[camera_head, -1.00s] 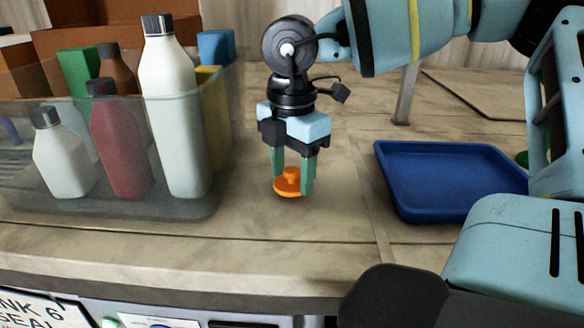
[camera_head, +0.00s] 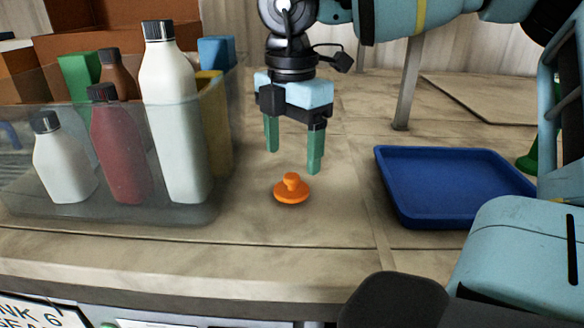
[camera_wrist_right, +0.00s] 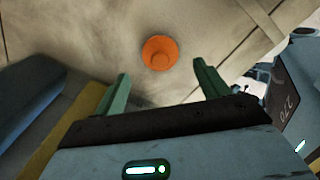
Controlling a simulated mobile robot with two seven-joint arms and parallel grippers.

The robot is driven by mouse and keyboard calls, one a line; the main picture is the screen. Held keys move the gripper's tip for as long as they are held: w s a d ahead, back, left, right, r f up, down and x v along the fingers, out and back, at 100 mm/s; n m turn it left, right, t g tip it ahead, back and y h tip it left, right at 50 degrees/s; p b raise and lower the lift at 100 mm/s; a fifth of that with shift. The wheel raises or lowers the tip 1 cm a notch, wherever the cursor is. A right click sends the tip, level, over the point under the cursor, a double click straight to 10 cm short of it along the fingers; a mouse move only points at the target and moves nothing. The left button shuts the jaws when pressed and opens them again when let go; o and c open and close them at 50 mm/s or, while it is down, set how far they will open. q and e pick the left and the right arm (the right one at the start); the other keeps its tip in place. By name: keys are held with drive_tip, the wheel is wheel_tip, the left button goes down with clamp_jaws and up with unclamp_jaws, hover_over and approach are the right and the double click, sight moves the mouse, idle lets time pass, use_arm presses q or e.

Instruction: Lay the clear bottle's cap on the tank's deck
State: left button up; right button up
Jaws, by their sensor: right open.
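An orange cap (camera_head: 291,190) with a small knob on top lies on the tank's wooden deck (camera_head: 330,225), between the clear bin and the blue tray. It also shows in the right wrist view (camera_wrist_right: 159,53), beyond the fingertips. My right gripper (camera_head: 292,160) is open and empty above the cap, apart from it. Its green fingers also show in the right wrist view (camera_wrist_right: 162,85), spread wide. I cannot tell which bottle is the clear one. My left gripper is not in view.
A clear bin (camera_head: 110,212) at the left holds several capped bottles, among them a tall white one (camera_head: 170,75) and a red one (camera_head: 118,150). A blue tray (camera_head: 450,222) stands at the right. The deck's front edge is bare.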

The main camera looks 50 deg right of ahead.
sight(292, 176)
wheel_tip(292, 176, up, 7)
drive_tip(key=shift+f, duration=0.15)
idle(0.7)
